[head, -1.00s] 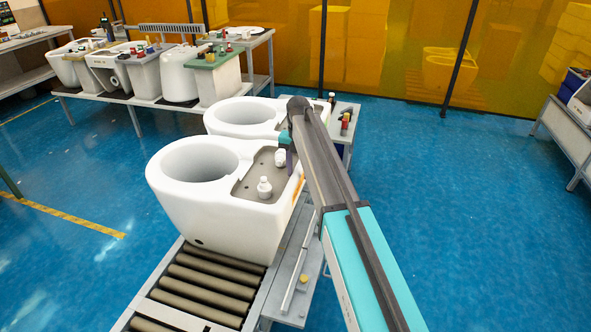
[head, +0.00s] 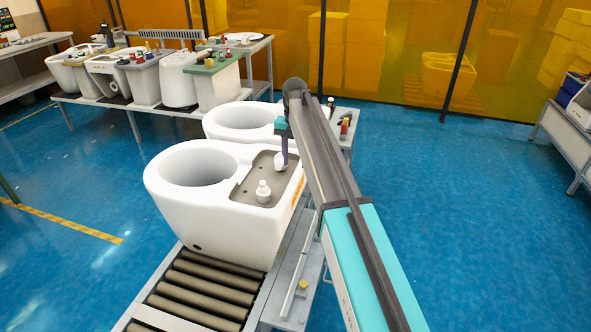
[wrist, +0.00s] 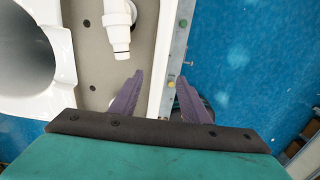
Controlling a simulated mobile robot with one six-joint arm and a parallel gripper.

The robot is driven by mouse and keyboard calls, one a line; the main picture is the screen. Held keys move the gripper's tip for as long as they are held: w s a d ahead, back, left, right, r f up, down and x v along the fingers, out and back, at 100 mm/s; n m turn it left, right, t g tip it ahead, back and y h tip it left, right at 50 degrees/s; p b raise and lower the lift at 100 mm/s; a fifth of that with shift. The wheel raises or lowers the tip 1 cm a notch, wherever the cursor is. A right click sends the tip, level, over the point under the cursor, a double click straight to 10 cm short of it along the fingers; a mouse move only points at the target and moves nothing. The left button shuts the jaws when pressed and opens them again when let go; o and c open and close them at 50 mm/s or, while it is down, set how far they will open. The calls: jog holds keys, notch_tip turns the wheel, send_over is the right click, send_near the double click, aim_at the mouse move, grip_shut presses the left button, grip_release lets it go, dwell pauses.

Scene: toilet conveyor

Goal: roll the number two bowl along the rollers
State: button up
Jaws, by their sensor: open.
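A large white toilet bowl (head: 215,215) stands upright on the roller conveyor (head: 197,290). A second white bowl (head: 215,125) stands just behind it. I can read no number on either. The near bowl has a grey recessed deck (head: 250,180) with two white fittings. My gripper (head: 284,160) is open over the right side of this deck, fingers pointing down. In the wrist view, the purple fingers (wrist: 158,95) lie either side of the bowl's white right wall (wrist: 150,45), one on the deck side and one outside. I cannot tell whether they touch it.
A bench (head: 140,100) with more toilets and cisterns stands at the back left. A small side table (head: 345,120) with bottles is behind my arm. Orange screens (head: 400,60) close off the back. The blue floor to the right is clear.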

notch_tip(320, 180, up, 7)
jog(key=b, duration=0.1)
jog(key=shift+r, duration=0.15)
jog(key=shift+s, duration=0.1)
dwell(0.3)
jog(key=s+d+r+p, duration=0.1)
jog(key=s+d+p, duration=0.1)
jog(key=d, duration=0.6)
jog(key=s+d+r+p, duration=0.2)
jog(key=s+d+p, duration=0.1)
jog(key=d, duration=0.6)
jog(key=shift+d+p, duration=0.15)
jog(key=shift+p, duration=0.15)
